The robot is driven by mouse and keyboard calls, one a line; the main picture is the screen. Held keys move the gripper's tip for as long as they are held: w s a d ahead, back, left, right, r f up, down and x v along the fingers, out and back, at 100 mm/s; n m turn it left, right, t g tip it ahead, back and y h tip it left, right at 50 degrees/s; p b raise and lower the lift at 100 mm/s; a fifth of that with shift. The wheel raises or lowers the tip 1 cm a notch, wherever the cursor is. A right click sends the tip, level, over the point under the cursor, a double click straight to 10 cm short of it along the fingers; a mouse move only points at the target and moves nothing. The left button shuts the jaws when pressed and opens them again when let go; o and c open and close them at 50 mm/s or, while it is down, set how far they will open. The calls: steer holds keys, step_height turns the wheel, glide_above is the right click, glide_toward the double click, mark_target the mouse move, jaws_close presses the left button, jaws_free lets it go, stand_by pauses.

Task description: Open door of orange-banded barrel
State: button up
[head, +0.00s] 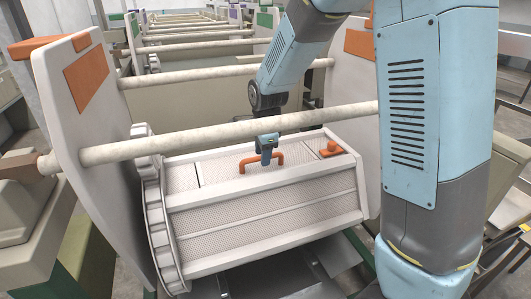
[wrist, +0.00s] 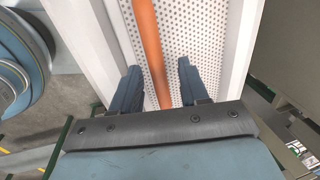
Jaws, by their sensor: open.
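The orange-banded barrel (head: 260,215) is a white, perforated, many-sided drum with a toothed ring at its left end. It hangs between white end plates with orange patches. Its door (head: 220,172) is the upper panel and looks closed. An orange U-shaped handle (head: 281,158) stands on the door, and an orange latch knob (head: 333,149) sits to its right. My gripper (head: 267,160) is at the handle from above. In the wrist view the orange handle bar (wrist: 149,40) runs between the two open fingers (wrist: 158,82), with gaps on both sides.
More rods and barrel stations with green and purple patches recede behind. The left end plate (head: 95,125) and right orange-patched plate (head: 358,75) bound the space.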

jaws_close()
stand_by(0.5)
steer(key=shift+d, duration=0.15)
steer(key=shift+w+r, duration=0.1)
steer(key=shift+r, duration=0.05)
